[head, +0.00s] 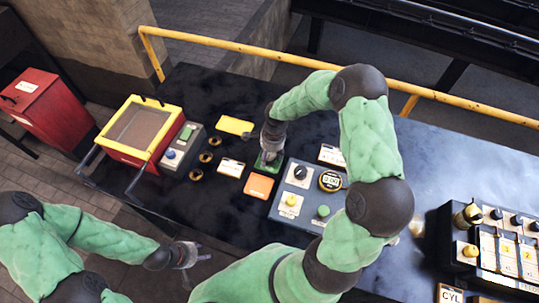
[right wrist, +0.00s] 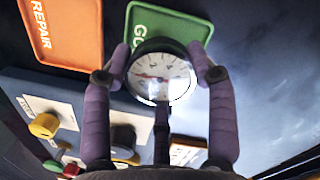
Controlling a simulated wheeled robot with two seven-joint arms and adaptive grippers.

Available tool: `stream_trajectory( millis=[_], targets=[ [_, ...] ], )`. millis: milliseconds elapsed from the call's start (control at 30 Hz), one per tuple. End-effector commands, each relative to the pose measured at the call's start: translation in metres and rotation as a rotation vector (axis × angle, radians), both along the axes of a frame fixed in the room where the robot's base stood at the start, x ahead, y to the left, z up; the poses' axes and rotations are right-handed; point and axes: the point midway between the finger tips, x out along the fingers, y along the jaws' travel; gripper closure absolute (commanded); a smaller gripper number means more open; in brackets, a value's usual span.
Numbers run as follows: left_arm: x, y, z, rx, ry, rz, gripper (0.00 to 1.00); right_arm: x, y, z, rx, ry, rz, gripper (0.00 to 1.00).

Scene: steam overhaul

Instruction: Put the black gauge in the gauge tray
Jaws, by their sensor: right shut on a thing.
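The black gauge (right wrist: 160,78), with a black rim and a white dial, is between the fingers of my right gripper (right wrist: 163,72), which is shut on it. In the right wrist view it is in front of the green tray (right wrist: 170,22), whose lettering is partly hidden. Whether the gauge touches the tray is not clear. In the head view my right gripper (head: 270,150) is over the green tray (head: 260,168), and the gauge is hard to make out. My left gripper (head: 193,254) is open and empty, off the table's front edge.
An orange tray marked REPAIR (head: 259,187) lies beside the green one. A grey control panel (head: 285,212) is to the right. A yellow-rimmed red box (head: 118,153), a small button box (head: 168,170) and several brass rings (head: 205,157) are left. A yellow rail (head: 230,46) runs behind.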

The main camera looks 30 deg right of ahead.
Motion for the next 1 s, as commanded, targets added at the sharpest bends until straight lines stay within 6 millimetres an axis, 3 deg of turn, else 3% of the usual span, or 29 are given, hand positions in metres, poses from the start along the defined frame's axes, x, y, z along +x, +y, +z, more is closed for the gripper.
stream_trajectory(
  millis=[367, 400, 467, 867, 1000],
  targets=[
    [0.000, 0.000, -0.004, 0.000, 0.000, 0.000, 0.60, 0.001, 0.000, -0.004, -0.001, -0.003, -0.001, 0.82],
    [0.000, 0.000, -0.004, 0.000, 0.000, 0.000, 0.60, 0.000, 0.000, -0.003, 0.000, -0.002, 0.000, 0.34],
    [0.000, 0.000, -0.003, 0.000, 0.000, 0.000, 0.60, 0.000, 0.000, -0.003, 0.000, -0.002, 0.000, 0.18],
    [0.000, 0.000, -0.001, 0.000, 0.000, 0.000, 0.60, 0.000, 0.000, -0.001, -0.001, -0.002, -0.001, 0.18],
    [0.000, 0.000, 0.002, 0.000, 0.000, 0.000, 0.60, 0.001, -0.002, 0.011, -0.002, -0.005, -0.002, 0.18]
  ],
)
